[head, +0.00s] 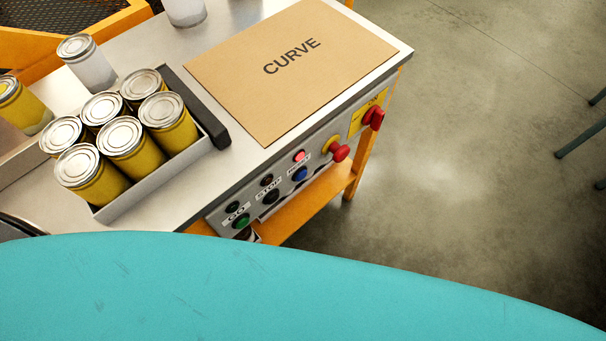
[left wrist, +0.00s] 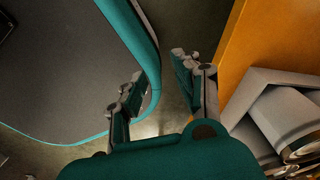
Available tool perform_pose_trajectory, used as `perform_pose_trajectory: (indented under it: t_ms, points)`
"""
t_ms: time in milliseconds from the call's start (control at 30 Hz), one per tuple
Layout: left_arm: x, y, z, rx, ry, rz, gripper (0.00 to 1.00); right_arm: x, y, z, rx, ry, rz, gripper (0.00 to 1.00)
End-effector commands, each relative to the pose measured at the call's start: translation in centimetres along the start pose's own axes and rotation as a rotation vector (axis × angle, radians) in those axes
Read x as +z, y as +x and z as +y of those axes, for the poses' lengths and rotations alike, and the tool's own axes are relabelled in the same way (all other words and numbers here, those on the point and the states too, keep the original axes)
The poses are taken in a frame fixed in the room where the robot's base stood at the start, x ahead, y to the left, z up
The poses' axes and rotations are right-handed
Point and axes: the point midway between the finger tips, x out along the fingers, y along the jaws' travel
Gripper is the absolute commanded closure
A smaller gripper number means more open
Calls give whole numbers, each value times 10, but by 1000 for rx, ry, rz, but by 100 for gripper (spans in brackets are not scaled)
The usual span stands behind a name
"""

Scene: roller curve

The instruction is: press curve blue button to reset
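The blue button (head: 299,174) sits on the grey control panel (head: 223,216) on the side of the metal table in the head view. A lit red lamp (head: 299,156) is just above it. A board marked CURVE (head: 318,72) lies on the table top above the panel. My left gripper (left wrist: 156,82) shows only in the left wrist view. Its two fingers are apart with nothing between them, and an orange surface is to their right. The button does not show in that view. My right gripper is in neither view.
On the same panel are a green button (head: 241,220), a black button (head: 271,195), a red mushroom knob (head: 339,152) and a red switch (head: 374,117). A tray (head: 150,183) of several yellow cans stands left of the board. Open floor lies right.

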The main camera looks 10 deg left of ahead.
Motion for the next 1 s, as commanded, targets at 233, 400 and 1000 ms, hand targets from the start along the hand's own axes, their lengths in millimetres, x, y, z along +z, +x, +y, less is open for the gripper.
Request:
perform_pose_trajectory:
  t_ms: [233,400,1000]
  points:
    - [0,0,0,0,0,0,100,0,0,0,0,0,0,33]
    - [0,0,0,0,0,0,100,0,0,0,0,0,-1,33]
    - [0,0,0,0,0,0,100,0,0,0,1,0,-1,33]
